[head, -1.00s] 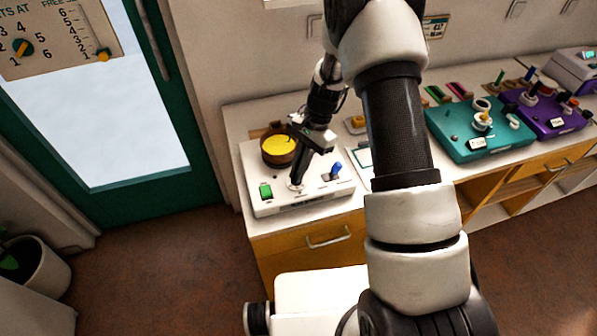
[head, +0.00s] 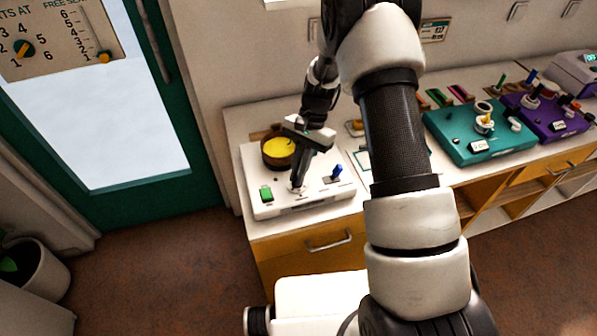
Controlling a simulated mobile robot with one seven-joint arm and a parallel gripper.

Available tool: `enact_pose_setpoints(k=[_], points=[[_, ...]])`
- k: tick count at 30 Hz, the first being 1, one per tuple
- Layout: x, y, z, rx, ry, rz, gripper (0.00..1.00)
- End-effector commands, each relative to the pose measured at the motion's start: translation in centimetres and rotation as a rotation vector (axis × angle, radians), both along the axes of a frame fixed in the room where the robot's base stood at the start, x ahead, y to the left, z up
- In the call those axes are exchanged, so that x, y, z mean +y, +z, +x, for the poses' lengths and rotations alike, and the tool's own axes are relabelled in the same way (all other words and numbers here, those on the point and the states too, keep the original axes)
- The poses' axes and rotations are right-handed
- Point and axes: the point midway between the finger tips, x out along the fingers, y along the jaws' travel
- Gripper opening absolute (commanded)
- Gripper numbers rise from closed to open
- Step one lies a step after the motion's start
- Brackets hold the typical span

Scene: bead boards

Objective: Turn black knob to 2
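A white control box (head: 262,209) lies on the left end of the counter. It carries a green switch (head: 266,194) at the front left, a blue lever (head: 336,172) at the right and a yellow-topped round bowl or drum (head: 279,147) at the back. My gripper (head: 298,188) points down at the middle of the box, its fingertips at a small pale part on the top. The fingers hide what is between them, and I cannot tell whether they grip it. No black knob shows clearly on the box.
A teal board (head: 462,150) and a purple board (head: 553,126) with pegs and rings stand further right on the counter. A small framed card (head: 362,160) lies beside the white box. The drawer handle (head: 329,242) sticks out below. A potted plant stands at the lower left.

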Motion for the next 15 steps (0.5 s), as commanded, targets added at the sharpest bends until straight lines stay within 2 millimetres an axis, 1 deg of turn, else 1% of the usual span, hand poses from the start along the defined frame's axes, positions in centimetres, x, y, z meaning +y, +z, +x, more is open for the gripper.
enact_pose_setpoints(k=[1, 3, 11, 15], points=[[-0.02, 0.04, 0.03, -0.001, -0.001, 0.000, 0.17], [-0.02, 0.04, 0.03, -0.001, -0.001, 0.000, 0.26], [-0.01, 0.04, 0.03, 0.000, -0.001, 0.000, 0.26], [-0.20, 0.82, 0.35, -0.003, -0.001, 0.000, 0.26]])
